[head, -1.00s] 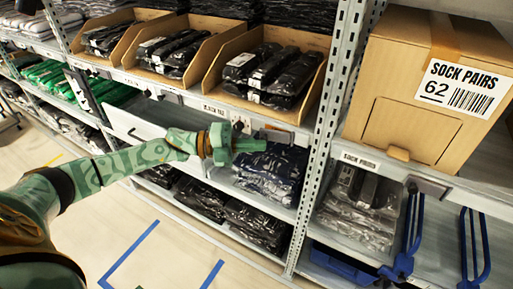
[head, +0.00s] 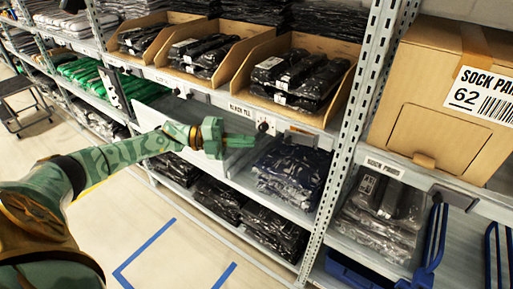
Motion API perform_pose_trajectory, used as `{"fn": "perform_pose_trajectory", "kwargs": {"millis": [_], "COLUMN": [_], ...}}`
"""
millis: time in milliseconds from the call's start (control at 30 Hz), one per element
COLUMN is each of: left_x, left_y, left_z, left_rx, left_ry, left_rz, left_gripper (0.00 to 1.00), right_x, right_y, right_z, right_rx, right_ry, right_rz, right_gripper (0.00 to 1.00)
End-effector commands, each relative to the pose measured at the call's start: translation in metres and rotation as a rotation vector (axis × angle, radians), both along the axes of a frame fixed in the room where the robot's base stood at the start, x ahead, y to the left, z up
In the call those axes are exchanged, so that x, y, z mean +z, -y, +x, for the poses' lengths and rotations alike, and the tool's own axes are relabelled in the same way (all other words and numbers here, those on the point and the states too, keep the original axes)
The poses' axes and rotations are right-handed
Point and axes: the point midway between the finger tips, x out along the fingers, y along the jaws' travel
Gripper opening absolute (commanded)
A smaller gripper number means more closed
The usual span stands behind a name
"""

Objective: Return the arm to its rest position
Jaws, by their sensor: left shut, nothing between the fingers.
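My left arm (head: 120,155) comes in from the left edge of the head view. It stretches out towards the shelving. My left gripper (head: 238,140) is at its end, shut and empty. It appears in front of the shelf level below the cardboard bins, left of the dark bagged garments (head: 290,172). Whether it touches anything there I cannot tell. My right gripper is not in the picture.
Cardboard bins (head: 232,88) of black bagged items stand on the shelf above. A metal upright (head: 345,140) divides the racks. A large "SOCK PAIRS 62" box (head: 425,135) is at right. Blue tape (head: 150,245) marks the open floor (head: 110,225).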

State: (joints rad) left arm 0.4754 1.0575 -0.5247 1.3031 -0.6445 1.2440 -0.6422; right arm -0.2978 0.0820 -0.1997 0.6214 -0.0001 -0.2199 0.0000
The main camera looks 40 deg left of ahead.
Motion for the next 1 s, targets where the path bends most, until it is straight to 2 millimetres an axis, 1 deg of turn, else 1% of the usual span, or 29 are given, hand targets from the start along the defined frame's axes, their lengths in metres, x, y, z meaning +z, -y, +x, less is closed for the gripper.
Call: {"fn": "perform_pose_trajectory", "kwargs": {"millis": [100,667,767,800,867,900,933,967,1000], "left_x": [0.000,0.000,-0.005,-0.011,-0.021,-0.035,-0.056,-0.081,-0.116], "left_y": [-0.005,-0.004,-0.011,-0.021,-0.050,-0.071,-0.085,-0.098,-0.112], "left_z": [0.000,0.000,0.009,0.018,0.039,0.053,0.060,0.062,0.058], "left_rx": [0.001,0.001,0.061,0.124,0.280,0.411,0.518,0.621,0.743], "left_ry": [0.000,-0.007,-0.042,-0.066,-0.112,-0.157,-0.212,-0.273,-0.359], "left_rz": [0.001,-0.003,0.010,0.018,0.022,-0.004,-0.036,-0.069,-0.111], "left_gripper": [0.00,0.00,0.00,0.00,0.00,0.00,0.00,0.00,0.00], "right_x": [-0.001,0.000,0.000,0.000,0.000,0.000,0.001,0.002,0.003], "right_y": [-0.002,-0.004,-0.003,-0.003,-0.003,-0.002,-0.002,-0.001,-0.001], "right_z": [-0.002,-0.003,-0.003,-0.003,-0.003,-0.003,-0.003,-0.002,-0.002], "right_rx": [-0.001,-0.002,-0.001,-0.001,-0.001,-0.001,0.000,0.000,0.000], "right_ry": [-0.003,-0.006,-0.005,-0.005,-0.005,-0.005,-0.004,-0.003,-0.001], "right_rz": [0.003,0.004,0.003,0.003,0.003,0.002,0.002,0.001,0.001], "right_gripper": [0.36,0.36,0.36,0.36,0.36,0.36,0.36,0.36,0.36]}}
